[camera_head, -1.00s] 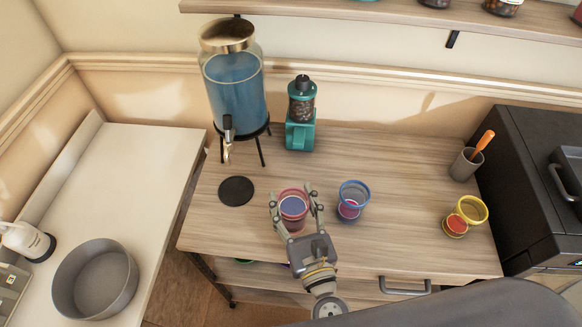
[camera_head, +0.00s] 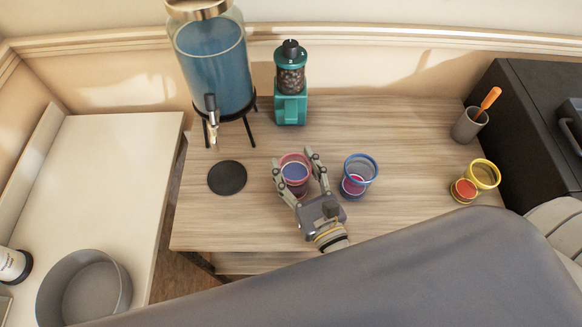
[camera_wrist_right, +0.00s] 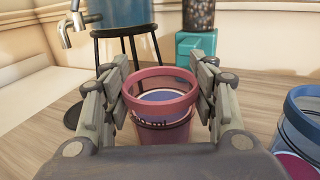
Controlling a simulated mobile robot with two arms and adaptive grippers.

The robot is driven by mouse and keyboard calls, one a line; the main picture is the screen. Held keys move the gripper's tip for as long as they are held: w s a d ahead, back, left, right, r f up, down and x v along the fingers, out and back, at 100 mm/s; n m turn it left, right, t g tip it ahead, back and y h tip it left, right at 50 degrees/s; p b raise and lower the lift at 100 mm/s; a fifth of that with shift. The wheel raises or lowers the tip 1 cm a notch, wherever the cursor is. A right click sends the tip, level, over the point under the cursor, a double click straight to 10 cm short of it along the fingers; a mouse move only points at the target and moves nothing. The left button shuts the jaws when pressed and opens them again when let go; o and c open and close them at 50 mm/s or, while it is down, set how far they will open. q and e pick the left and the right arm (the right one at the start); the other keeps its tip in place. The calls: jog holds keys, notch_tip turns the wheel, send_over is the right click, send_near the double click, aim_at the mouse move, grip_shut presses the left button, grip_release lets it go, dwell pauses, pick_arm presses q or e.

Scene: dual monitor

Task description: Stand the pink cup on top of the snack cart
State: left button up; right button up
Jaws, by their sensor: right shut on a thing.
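The pink cup (camera_head: 295,165) stands upright on the wooden top of the snack cart (camera_head: 400,130), left of a blue-rimmed cup. My right gripper (camera_head: 294,172) is shut on the pink cup, with one finger on each side of it. In the right wrist view the pink cup (camera_wrist_right: 160,105) sits between the fingers, with its rim up and a purplish-blue patch showing inside. My left gripper is not in view.
A blue-rimmed cup (camera_head: 358,177) stands close right of the pink cup. A yellow-rimmed cup (camera_head: 484,174) and grey holder (camera_head: 468,126) are farther right. A black coaster (camera_head: 227,178), drink dispenser (camera_head: 212,60) and teal grinder (camera_head: 291,105) stand left and behind. The centre-right cart top is clear.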

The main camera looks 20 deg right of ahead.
jog(key=shift+d+r, duration=0.15)
jog(key=shift+s+d, duration=0.1)
jog(key=shift+s, duration=0.05)
jog(key=shift+f+b, duration=0.25)
jog(key=shift+b, duration=0.05)
jog(key=o, duration=1.6)
jog(key=shift+c, duration=0.2)
jog(key=shift+o, duration=0.6)
jog(key=shift+r+p, duration=0.3)
jog(key=shift+p, duration=0.05)
pick_arm(q)
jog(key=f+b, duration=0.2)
jog(key=b, duration=0.1)
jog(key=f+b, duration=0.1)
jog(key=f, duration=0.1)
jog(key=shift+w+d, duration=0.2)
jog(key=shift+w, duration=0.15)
pick_arm(e)
jog(key=s+d, duration=0.1)
jog(key=s, duration=1.1)
jog(key=shift+f, duration=0.15)
